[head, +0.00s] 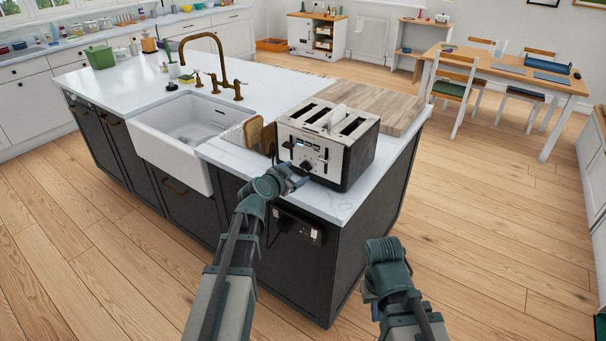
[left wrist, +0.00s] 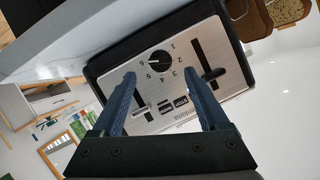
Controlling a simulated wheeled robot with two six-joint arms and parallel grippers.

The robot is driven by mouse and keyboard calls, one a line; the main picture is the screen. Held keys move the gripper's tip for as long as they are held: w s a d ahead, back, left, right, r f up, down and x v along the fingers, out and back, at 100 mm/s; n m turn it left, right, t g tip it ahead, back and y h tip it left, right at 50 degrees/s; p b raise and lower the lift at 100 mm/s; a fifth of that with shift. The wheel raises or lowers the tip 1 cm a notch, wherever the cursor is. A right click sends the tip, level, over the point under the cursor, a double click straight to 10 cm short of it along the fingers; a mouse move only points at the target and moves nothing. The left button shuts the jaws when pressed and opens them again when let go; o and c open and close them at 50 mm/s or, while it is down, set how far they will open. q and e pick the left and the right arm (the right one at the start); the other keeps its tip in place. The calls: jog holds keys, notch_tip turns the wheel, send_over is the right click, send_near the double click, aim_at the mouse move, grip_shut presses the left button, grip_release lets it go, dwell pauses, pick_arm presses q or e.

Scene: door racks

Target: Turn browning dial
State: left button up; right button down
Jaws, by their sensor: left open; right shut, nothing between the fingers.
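The silver and black toaster (head: 350,160) stands on the white island top near its front corner. Its black browning dial (head: 306,167) is on the front face. In the left wrist view the dial (left wrist: 158,60) sits in a ring of numbers, just beyond and between the fingertips; its pointer setting is too small to tell. My left gripper (head: 294,180) is in front of the dial. It is open, with its fingers (left wrist: 160,76) apart on either side and nothing held. Contact with the dial cannot be told. My right gripper (head: 385,252) is low, right of the island, shut and empty; its fingertips are hidden.
The sink (head: 180,140) is further left. Floor right of the island is clear.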

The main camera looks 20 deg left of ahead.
aim_at(304, 168)
pick_arm(q)
jog(key=b+x, duration=0.1)
jog(key=x, duration=0.4)
jog(key=shift+w+f, duration=0.1)
jog(key=shift+w, duration=0.25)
grip_shut()
